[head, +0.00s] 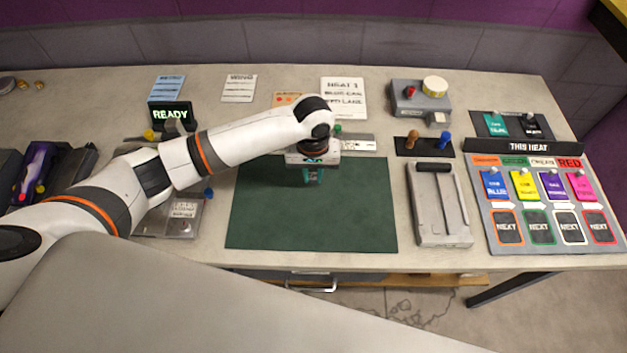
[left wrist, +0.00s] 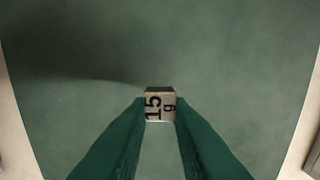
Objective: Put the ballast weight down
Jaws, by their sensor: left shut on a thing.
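The ballast weight (left wrist: 160,104) is a small pale block with a dark top edge, marked "15 g", seen in the left wrist view. My left gripper (left wrist: 160,112) is shut on it, one green finger on each side. In the head view my left gripper (head: 314,178) points down over the back half of the dark green mat (head: 310,222). The weight cannot be made out in the head view. Its height above the mat is hard to tell. My right gripper is not in view.
A grey device with a long slot (head: 441,205) stands right of the mat. A board of coloured tags (head: 545,200) is further right. A grey scale-like box (head: 420,103) stands at the back. A small READY screen (head: 170,115) is back left. Most of the mat is bare.

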